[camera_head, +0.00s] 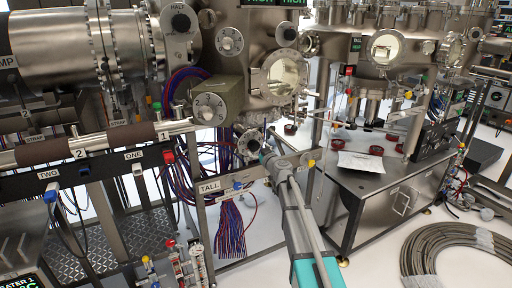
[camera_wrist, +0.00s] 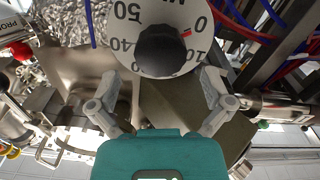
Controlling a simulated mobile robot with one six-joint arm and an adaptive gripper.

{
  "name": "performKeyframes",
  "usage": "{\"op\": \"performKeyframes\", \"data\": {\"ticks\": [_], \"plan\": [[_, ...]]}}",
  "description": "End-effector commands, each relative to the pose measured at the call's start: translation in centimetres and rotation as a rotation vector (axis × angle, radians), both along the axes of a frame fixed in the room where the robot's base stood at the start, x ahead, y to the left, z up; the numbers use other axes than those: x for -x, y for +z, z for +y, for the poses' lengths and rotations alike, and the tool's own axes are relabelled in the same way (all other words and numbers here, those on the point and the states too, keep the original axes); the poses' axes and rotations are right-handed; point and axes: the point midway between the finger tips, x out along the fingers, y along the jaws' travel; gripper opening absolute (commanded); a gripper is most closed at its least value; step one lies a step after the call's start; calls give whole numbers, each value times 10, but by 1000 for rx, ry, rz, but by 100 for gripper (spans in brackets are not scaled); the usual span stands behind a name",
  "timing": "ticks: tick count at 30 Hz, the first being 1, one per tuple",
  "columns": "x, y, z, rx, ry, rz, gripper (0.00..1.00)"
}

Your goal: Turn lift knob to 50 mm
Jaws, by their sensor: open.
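The lift knob (camera_wrist: 165,50) is a dark round knob on a white dial (camera_wrist: 128,60). In the wrist view the dial shows 0, 10, 40 and 50, and part of "MM" at the top edge. A small red mark on the knob points at about 0. The 50 is at upper left. My gripper (camera_wrist: 160,82) is open, its two grey fingers spread on either side of the dial's lower part. The knob lies between and just beyond the fingertips, with no visible grip on it. In the head view my gripper (camera_head: 262,152) is small, and its fingers cannot be made out clearly.
A box with a numbered dial (camera_head: 208,108) is close to the upper left of my gripper. A TALL label panel (camera_head: 210,187) and hanging cables (camera_head: 230,230) are below left. A steel cart (camera_head: 370,190) stands at right. Cables and metal parts crowd the dial.

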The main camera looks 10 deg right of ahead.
Motion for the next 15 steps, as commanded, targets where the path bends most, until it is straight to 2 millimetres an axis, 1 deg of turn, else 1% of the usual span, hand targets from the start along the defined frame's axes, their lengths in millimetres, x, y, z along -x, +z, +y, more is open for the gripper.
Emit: {"op": "performKeyframes", "data": {"ticks": [1, 6, 10, 15], "plan": [[-11, 0, 3, 0, 1, 0, 100], [-28, 0, 8, 0, 0, 0, 100], [-35, 0, 10, 0, 0, 0, 100], [-37, 0, 11, 0, -1, 0, 100]]}}
